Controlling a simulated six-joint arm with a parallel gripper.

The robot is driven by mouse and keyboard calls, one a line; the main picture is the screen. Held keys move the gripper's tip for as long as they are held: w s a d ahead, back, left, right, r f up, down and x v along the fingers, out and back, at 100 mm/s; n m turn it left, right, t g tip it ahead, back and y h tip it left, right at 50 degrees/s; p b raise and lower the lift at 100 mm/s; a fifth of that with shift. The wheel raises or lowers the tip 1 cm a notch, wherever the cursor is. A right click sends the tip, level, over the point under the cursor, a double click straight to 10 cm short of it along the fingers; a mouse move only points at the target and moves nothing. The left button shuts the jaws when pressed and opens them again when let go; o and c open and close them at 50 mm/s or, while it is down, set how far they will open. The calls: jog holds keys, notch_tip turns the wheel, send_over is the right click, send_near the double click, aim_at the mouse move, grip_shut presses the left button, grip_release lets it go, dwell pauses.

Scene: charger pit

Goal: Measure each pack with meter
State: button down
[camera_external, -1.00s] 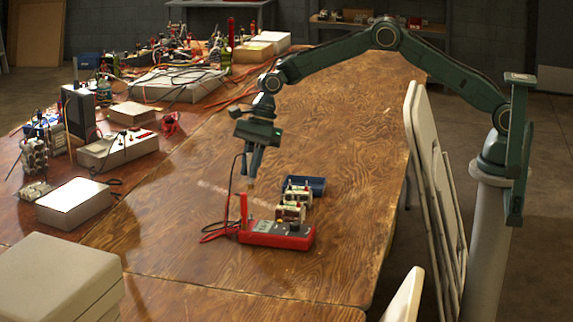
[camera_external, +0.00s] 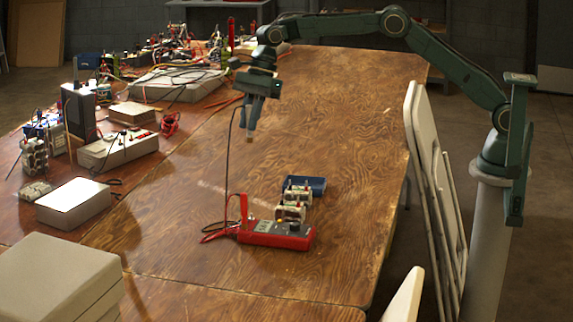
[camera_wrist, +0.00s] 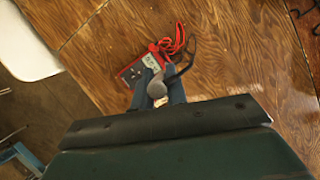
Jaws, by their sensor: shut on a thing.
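The red meter (camera_external: 275,235) lies on the near part of the wooden table, a red probe (camera_external: 243,207) standing upright at its left end. White packs (camera_external: 291,212) with red and dark terminals stand just behind it, by a dark blue container (camera_external: 312,185). My gripper (camera_external: 250,136) is high above the table, back and left of the packs, shut on the black probe, whose black lead (camera_external: 228,180) hangs down to the meter. In the wrist view the black probe (camera_wrist: 157,88) sits between my fingers, with the meter (camera_wrist: 133,73) and red lead (camera_wrist: 172,45) below. No packs show there.
The left table side holds a white box (camera_external: 74,203), a grey instrument (camera_external: 118,150), cables and other gear. Grey cases (camera_external: 60,280) are stacked at the front left. Folded white chairs (camera_external: 430,160) stand along the right edge. The middle of the table is clear.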

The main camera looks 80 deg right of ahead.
jog(key=shift+d, duration=0.1)
dwell(0.3)
jog(key=s+d+f, duration=0.2)
jog(key=d+f, duration=0.3)
jog(key=d, duration=0.3)
jog(key=s+d+f+n, duration=0.1)
jog(key=s+d+f, duration=0.2)
jog(key=d, duration=0.6)
notch_tip(320, 180, down, 2)
jog(key=shift+s+d, duration=0.2)
jog(key=shift+d, duration=0.1)
jog(key=shift+f, duration=0.15)
jog(key=shift+f, duration=2.8)
jog(key=shift+f, duration=0.95)
dwell(0.3)
jog(key=c, duration=1)
grip_release()
